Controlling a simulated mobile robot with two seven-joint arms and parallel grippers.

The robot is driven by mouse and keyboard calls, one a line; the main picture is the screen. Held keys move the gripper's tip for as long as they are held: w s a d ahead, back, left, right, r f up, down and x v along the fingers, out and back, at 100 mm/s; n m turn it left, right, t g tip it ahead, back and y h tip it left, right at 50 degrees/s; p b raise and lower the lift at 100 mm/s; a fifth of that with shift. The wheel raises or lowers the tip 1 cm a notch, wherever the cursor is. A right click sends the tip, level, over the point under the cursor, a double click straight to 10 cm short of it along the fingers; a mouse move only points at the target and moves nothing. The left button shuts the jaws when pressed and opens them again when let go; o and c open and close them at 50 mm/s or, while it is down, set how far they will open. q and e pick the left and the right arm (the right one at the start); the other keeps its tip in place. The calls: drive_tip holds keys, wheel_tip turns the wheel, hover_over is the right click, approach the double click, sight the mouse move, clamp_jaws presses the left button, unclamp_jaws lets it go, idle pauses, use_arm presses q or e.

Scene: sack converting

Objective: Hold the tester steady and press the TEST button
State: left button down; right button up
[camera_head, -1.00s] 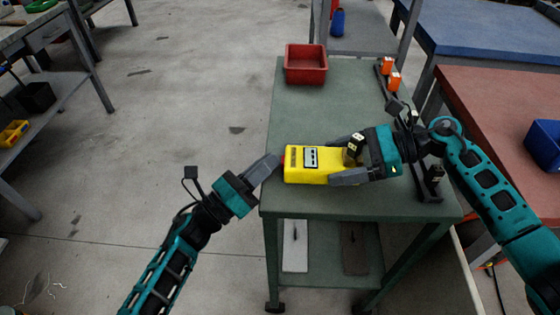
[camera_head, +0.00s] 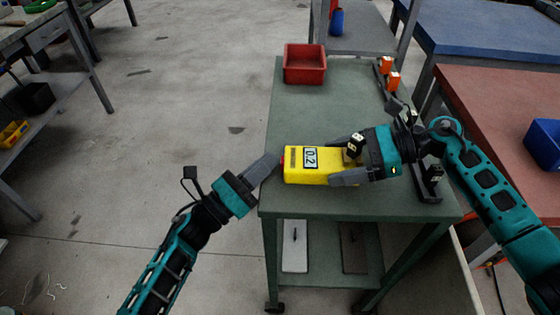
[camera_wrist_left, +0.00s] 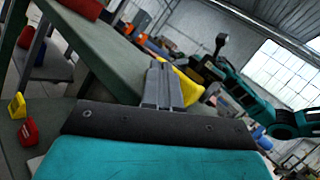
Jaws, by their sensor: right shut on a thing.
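The yellow tester (camera_head: 305,176) lies on the green cart top (camera_head: 300,115), near its front left edge. Its display (camera_head: 310,157) reads "0.2". My right gripper (camera_head: 346,162) is shut on the tester's right end, one finger on each side. My left gripper (camera_head: 268,166) has its fingers together and empty, with the tips at the tester's left end. A bit of red shows there, mostly hidden by the fingertips; I cannot tell how firmly they touch. In the left wrist view the shut fingers (camera_wrist_left: 162,88) point toward the yellow tester (camera_wrist_left: 188,86).
A red bin (camera_head: 305,64) stands at the back of the cart top. A dark rail (camera_head: 428,180) with orange pieces (camera_head: 392,80) runs along the right edge. A red-topped table with a blue bin (camera_head: 544,143) is at the right.

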use_arm(q)
drive_tip(key=shift+s+a+f, duration=0.2)
drive_tip(key=shift+s+f, duration=0.1)
drive_tip(key=shift+f, duration=0.35)
drive_tip(key=shift+a, duration=0.1)
drive_tip(key=a, duration=0.5)
drive_tip(key=shift+w+a+r, duration=0.1)
drive_tip(key=shift+w+r, duration=0.05)
drive_tip(key=shift+r, duration=0.1)
idle(1.2)
use_arm(e)
drive_tip(key=o, duration=1.2)
drive_tip(key=shift+c, duration=0.2)
